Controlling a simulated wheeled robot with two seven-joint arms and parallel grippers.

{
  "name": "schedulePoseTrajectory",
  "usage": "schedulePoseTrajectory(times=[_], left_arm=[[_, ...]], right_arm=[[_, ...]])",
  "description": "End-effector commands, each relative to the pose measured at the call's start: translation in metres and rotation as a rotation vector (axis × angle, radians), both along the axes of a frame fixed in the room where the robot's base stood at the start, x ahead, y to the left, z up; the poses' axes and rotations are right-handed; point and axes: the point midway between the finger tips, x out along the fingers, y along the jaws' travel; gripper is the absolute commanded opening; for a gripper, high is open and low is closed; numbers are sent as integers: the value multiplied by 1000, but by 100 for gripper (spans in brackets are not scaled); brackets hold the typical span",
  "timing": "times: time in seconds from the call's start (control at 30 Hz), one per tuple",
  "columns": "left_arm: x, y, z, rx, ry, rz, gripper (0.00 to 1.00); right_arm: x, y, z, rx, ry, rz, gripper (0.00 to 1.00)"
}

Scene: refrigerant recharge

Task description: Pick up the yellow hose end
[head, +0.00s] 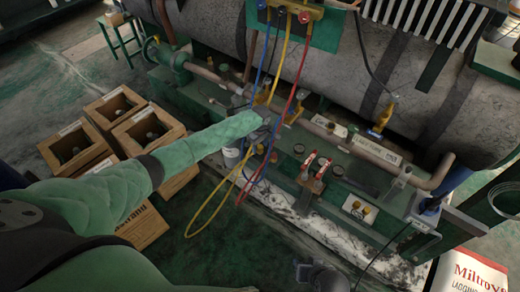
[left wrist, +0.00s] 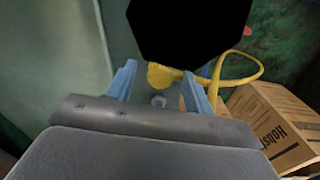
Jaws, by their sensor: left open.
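The yellow hose (head: 283,62) hangs from the gauge manifold (head: 297,9) and loops low over the floor in the head view. Its yellow end (left wrist: 160,76) shows in the left wrist view, between the two blue fingers of my left gripper (left wrist: 160,84). The fingers are apart, with a visible gap on the left side of the end. A black shape hides what lies above it. In the head view my left gripper (head: 262,132) is among the hanging hoses beside the pipework, and the hose end is too small to make out.
Blue (head: 264,52) and red hoses (head: 296,90) hang close to the yellow one. Open cardboard boxes (head: 72,146) stand on the left. A green skid with pipes, red-handled valves (head: 314,167) and a large tank (head: 330,65) is behind.

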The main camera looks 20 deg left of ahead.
Motion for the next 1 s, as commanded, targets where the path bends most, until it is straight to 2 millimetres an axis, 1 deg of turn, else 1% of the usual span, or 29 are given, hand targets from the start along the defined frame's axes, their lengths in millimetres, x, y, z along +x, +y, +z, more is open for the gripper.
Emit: schedulePoseTrajectory(times=[0.03,0.17,0.2,0.23,0.27,0.57,0.67,0.77,0.83,0.87,0.9,1.0], left_arm=[[0,0,0,0,0,0,46],[0,0,0,0,0,0,21],[0,0,0,0,0,0,13],[0,0,0,0,0,0,7],[0,0,0,0,0,0,4],[0,0,3,0,0,0,4],[0,0,11,-1,-1,-1,4],[0,0,26,-1,-2,-1,4],[0,0,40,-1,-2,-1,4],[-2,-5,44,-3,-1,-3,4],[-9,-14,48,-4,1,-4,4],[-19,-32,61,-3,-1,-3,4]], right_arm=[[0,0,0,0,0,0,36],[0,0,0,0,1,0,36],[0,0,0,0,1,0,36],[0,0,0,0,1,0,36],[0,0,0,0,1,0,36],[0,-1,1,-1,0,0,36],[0,-1,1,-1,0,0,36],[1,-1,1,-1,-1,-1,36],[1,-1,1,0,-2,-1,36],[1,-1,0,0,-3,-1,36],[1,-1,0,0,-2,-1,36],[1,-1,1,-1,-1,-1,36]])
